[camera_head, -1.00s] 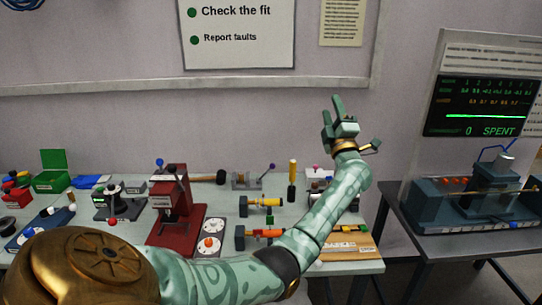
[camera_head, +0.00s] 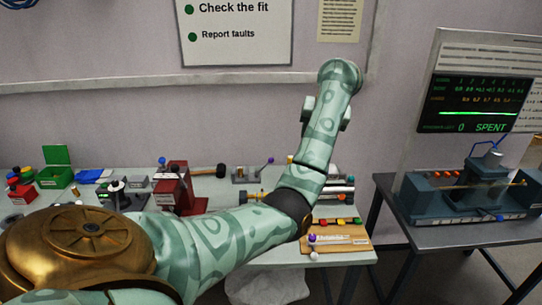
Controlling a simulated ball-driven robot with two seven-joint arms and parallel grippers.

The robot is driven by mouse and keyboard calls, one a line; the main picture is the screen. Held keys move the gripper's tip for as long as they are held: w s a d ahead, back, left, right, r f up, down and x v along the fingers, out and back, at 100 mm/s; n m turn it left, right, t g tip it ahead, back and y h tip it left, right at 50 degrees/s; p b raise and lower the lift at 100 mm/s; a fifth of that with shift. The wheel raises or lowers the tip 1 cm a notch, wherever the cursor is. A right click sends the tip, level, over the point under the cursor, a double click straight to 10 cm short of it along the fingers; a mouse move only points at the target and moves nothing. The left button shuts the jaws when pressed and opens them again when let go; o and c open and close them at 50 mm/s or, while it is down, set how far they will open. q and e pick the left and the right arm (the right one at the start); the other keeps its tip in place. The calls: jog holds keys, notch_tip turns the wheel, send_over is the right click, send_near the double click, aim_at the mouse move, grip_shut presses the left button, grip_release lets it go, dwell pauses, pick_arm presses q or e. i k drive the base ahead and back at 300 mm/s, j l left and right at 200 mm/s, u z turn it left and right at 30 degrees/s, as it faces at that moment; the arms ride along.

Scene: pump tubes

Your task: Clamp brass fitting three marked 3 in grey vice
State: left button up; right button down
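My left arm reaches from the lower left across the bench. Its gripper (camera_head: 326,112) is at the far end, above the back of the bench, mostly hidden behind my own wrist, so its opening does not show. My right gripper is out of view. A small grey clamp-like device with a purple-knobbed lever (camera_head: 246,173), perhaps the grey vice, stands at the back middle of the bench. A brass-coloured fitting (camera_head: 251,197) shows just left of my forearm, partly covered. No number 3 is readable on any fitting.
A red press (camera_head: 180,188), a black-and-grey device (camera_head: 116,195) and a green bin (camera_head: 56,176) stand on the left. A wooden board with coloured pieces (camera_head: 345,244) lies at the bench's front right. A separate table (camera_head: 468,236) holds a blue-grey machine (camera_head: 490,180) and a screen reading SPENT.

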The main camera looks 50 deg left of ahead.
aim_at(270, 160)
jog(key=i+j, duration=0.15)
jog(key=j, duration=0.25)
jog(key=i+j, duration=0.1)
jog(key=j, duration=0.3)
jog(key=i+j, duration=0.15)
jog(key=j, duration=0.25)
jog(key=i+j, duration=0.1)
jog(key=j, duration=0.3)
jog(key=i+j, duration=0.15)
jog(key=j, duration=0.3)
